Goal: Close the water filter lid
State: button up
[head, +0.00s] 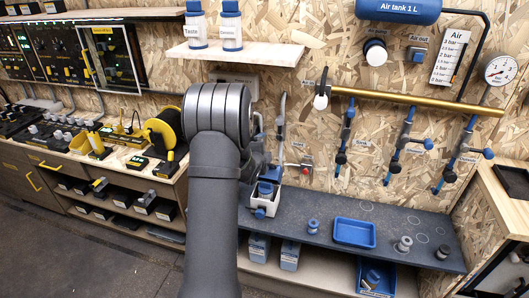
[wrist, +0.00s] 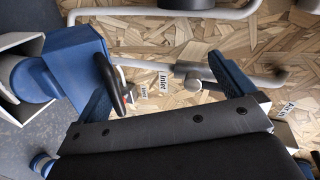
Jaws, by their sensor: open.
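What looks like the water filter is a white housing (head: 257,201) with blue parts (head: 268,189), standing at the left end of the dark shelf, partly hidden by my arm. In the wrist view a blue block (wrist: 78,62) and a rounded blue part (wrist: 32,80) show at the left, with white panels (wrist: 14,46) beside them. I cannot tell for sure which piece is the lid or how far it stands open. My gripper (wrist: 166,92) is open with nothing between its blue-tipped fingers. Its left finger is near the blue block; contact is unclear. My arm hides the gripper in the head view.
A red-handled valve (head: 304,170) and grey pipes (wrist: 192,72) are on the chipboard wall near my gripper. A blue tray (head: 354,233) and small fittings (head: 313,226) sit on the shelf (head: 335,210). A white shelf (head: 236,53) with bottles is above.

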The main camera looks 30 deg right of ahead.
jog(key=s+a+f+n, duration=0.1)
jog(key=s+n, duration=0.1)
jog(key=n, duration=0.3)
jog(key=s+a+f+n, duration=0.1)
jog(key=s+a+n, duration=0.1)
jog(key=n, duration=0.3)
jog(key=s+a+f+n+g+y, duration=0.1)
jog(key=s+n, duration=0.1)
jog(key=n, duration=0.3)
jog(key=shift+s+a+f, duration=0.1)
jog(key=shift+s+a, duration=0.05)
jog(key=shift+s, duration=0.2)
grip_shut()
jog(key=shift+w+d+f, duration=0.25)
jog(key=shift+w+f, duration=0.1)
jog(key=shift+w, duration=0.1)
jog(key=v, duration=1.7)
jog(key=w+d+f, duration=0.1)
jog(key=w+d, duration=0.4)
jog(key=w+d+f, duration=0.1)
jog(key=w+d, duration=0.5)
jog(key=w+d+f, duration=0.2)
jog(key=w+d, duration=0.3)
jog(key=shift+w+d, duration=0.35)
jog(key=shift+d, duration=0.05)
jog(key=shift+s+a+f, duration=0.35)
jog(key=shift+s+a, duration=0.3)
jog(key=shift+s+a+f, duration=0.4)
jog(key=shift+s+a, duration=0.2)
jog(key=shift+a, duration=0.05)
